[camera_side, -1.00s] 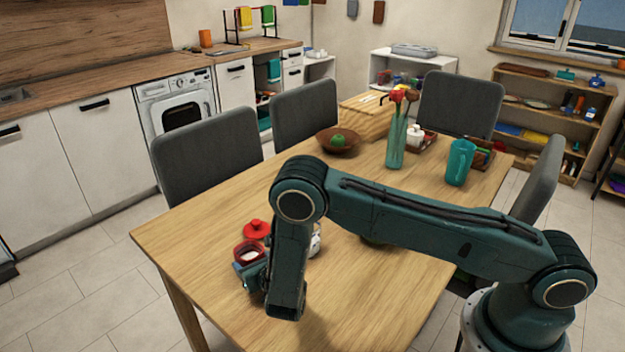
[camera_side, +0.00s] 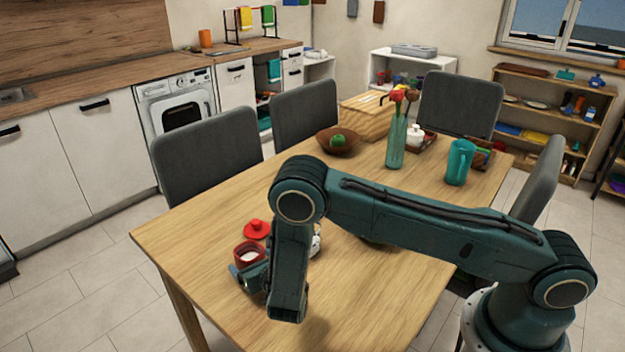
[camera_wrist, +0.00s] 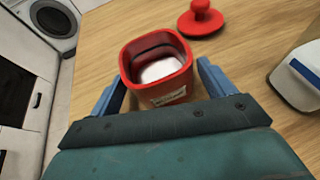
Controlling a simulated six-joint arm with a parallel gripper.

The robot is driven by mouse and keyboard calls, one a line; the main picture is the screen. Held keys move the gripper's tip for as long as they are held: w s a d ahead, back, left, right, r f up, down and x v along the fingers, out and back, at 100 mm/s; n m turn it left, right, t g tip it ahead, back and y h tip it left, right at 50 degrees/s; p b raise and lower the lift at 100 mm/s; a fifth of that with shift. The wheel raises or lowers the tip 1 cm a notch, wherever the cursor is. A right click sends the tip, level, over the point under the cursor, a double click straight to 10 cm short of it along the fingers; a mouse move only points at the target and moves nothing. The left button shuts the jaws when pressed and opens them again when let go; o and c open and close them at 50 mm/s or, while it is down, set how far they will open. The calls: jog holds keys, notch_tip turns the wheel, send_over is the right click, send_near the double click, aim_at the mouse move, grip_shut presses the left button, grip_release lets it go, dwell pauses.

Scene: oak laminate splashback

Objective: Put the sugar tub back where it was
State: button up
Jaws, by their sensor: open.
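The sugar tub (camera_side: 249,254) is a red square tub, lidless, with white sugar inside and a label on its side. It stands upright near the table's left end; it also shows in the wrist view (camera_wrist: 158,80). Its red lid with a knob (camera_side: 257,229) lies on the table just behind it, and at the top of the wrist view (camera_wrist: 201,19). My gripper (camera_wrist: 160,88) is open, with one blue finger on each side of the tub; gaps show between fingers and tub. In the side view my wrist hides part of the gripper.
A white and blue container (camera_wrist: 300,75) stands right of the tub in the wrist view, mostly behind my arm in the side view. Farther back are a wooden bowl (camera_side: 338,142), a teal vase (camera_side: 396,145) and a teal pitcher (camera_side: 460,162). Mid-table has free room.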

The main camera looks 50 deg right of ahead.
jog(key=v, duration=1.1)
jog(key=shift+s, duration=0.15)
jog(key=shift+r, duration=0.1)
dwell(0.3)
jog(key=shift+d+r+m+h, duration=0.2)
jog(key=shift+r+m+h, duration=0.1)
jog(key=shift+m, duration=0.1)
jog(key=s+d+r+m+g+h, duration=0.1)
jog(key=s+d+r+m+g, duration=0.15)
jog(key=d+r+m, duration=0.5)
jog(key=s+d+r+m+g+h, duration=0.15)
jog(key=d+r+m+g, duration=0.3)
jog(key=r+m, duration=0.6)
jog(key=s+r+m+y, duration=0.3)
jog(key=s+r+m, duration=0.3)
jog(key=s, duration=0.5)
jog(key=s+r+m+y, duration=0.3)
jog(key=s+r+m, duration=0.3)
jog(key=s, duration=0.5)
jog(key=shift+s+m+g, duration=0.2)
jog(key=shift+m+g, duration=0.1)
jog(key=shift+m, duration=0.9)
